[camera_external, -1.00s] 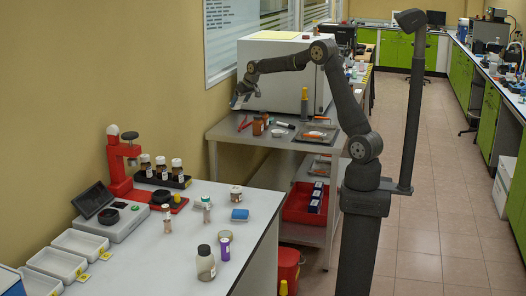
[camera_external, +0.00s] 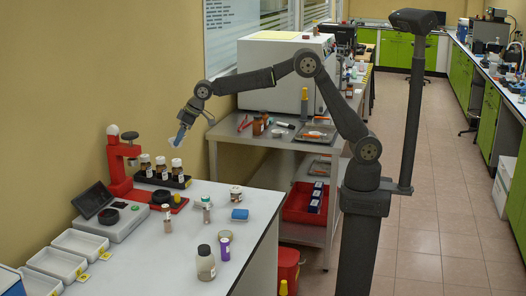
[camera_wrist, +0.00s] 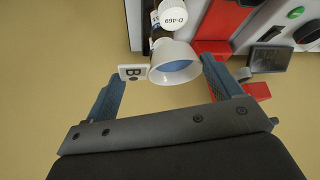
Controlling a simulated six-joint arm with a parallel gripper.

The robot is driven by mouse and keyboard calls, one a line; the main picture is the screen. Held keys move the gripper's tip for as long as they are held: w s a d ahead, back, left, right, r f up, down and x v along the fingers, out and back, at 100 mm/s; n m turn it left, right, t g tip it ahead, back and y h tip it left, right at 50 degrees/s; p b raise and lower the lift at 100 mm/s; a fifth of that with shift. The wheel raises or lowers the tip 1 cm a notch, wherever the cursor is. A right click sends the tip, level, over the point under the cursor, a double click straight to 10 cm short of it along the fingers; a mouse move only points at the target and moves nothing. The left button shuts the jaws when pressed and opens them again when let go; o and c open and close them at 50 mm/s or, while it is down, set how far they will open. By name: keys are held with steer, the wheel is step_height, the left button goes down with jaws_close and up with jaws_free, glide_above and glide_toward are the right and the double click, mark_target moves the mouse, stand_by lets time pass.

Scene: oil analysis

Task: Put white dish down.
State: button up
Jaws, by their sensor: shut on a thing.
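The white dish (camera_wrist: 173,62) is small and round, with a bluish inside. In the wrist view it sits between the blue fingertips of my gripper (camera_wrist: 163,68), which is shut on it. In the external view my gripper (camera_external: 182,134) holds the dish (camera_external: 176,141) in the air, tilted, above the back of the near white bench (camera_external: 190,205). It hangs above the brown bottles there, apart from the bench top. The finger contacts are too small to make out clearly.
Brown bottles (camera_external: 161,168) stand in a black rack (camera_external: 175,182) beside a red press (camera_external: 119,164). A device with a screen (camera_external: 92,200) and white trays (camera_external: 80,243) are at left.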

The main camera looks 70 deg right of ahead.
steer(key=s+a+n+y, duration=0.1)
steer(key=s+a+n, duration=0.1)
steer(key=s+a, duration=0.6)
steer(key=s+a+n+g+y, duration=0.1)
steer(key=s+a, duration=0.3)
steer(key=a, duration=0.9)
steer(key=s+a+n, duration=0.2)
steer(key=s+a, duration=0.4)
steer(key=a, duration=0.4)
steer(key=s+a+f, duration=0.1)
steer(key=a+f, duration=0.2)
steer(key=f, duration=0.1)
steer(key=s+a+f, duration=0.1)
steer(key=a+f, duration=0.3)
steer(key=s+a+f, duration=0.2)
steer(key=a+f, duration=0.1)
steer(key=shift+a+f, duration=0.35)
steer(key=shift+f, duration=0.05)
steer(key=shift+a+f, duration=0.15)
steer(key=shift+a, duration=0.05)
steer(key=shift+f, duration=2)
steer(key=shift+f, duration=0.1)
